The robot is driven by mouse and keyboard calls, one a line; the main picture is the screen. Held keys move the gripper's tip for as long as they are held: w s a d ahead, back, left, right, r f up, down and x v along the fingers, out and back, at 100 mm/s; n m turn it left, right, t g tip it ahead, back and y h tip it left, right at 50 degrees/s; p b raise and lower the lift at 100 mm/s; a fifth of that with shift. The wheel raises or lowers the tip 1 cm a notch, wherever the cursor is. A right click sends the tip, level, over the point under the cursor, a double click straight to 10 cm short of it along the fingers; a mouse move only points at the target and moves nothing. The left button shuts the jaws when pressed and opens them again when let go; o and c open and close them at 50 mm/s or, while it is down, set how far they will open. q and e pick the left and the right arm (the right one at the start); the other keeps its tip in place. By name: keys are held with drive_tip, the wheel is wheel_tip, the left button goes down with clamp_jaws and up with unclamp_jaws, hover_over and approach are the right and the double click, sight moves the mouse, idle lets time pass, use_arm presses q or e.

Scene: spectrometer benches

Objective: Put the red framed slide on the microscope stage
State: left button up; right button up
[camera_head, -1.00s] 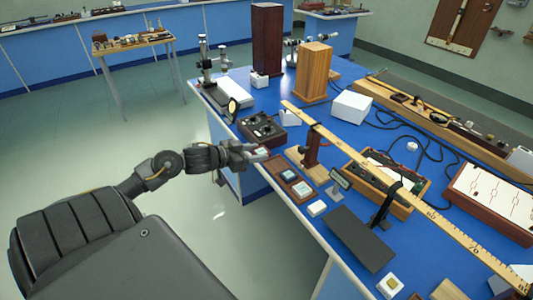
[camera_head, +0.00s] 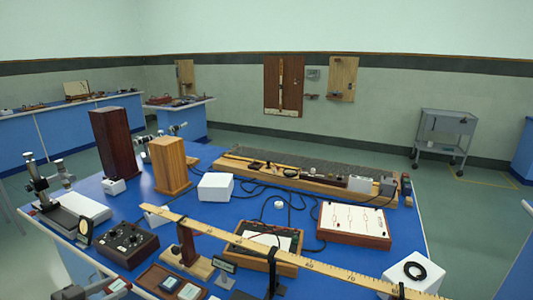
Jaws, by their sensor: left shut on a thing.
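My left gripper (camera_head: 108,289) shows at the bottom left edge, beside the wooden slide tray. It is shut on a small pale piece with a reddish edge, which I take for the red framed slide (camera_head: 118,284); the fingers hide part of it. The wooden slide tray (camera_head: 148,277) holds other framed slides, one dark-framed (camera_head: 170,283) and one grey-blue (camera_head: 190,291). An instrument with an upright column that looks like the microscope (camera_head: 38,184) stands at the bench's left end, farther off than my gripper. Its stage is too small to make out. My right gripper is out of view.
A round lens on a stand (camera_head: 84,229) is near the left edge. A long wooden ruler (camera_head: 260,244) crosses the bench. Wooden blocks (camera_head: 170,165) and a white box (camera_head: 215,186) stand behind.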

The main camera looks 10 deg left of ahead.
use_arm(q)
drive_tip(key=s+d+f+m+g+h, duration=0.1)
drive_tip(key=s+d+f+m+h, duration=0.15)
drive_tip(key=d, duration=0.45)
drive_tip(key=s+d+f+m+g+h, duration=0.1)
drive_tip(key=d+m+g+h, duration=0.15)
drive_tip(key=d, duration=0.35)
drive_tip(key=w+d+r+m+g+h, duration=0.1)
drive_tip(key=w+d+r+m+h, duration=0.1)
drive_tip(key=d+r, duration=0.4)
drive_tip(key=shift+w+d+r+g, duration=0.3)
drive_tip(key=shift+w+d, duration=0.35)
drive_tip(key=shift+d, duration=0.95)
drive_tip(key=shift+f, duration=0.1)
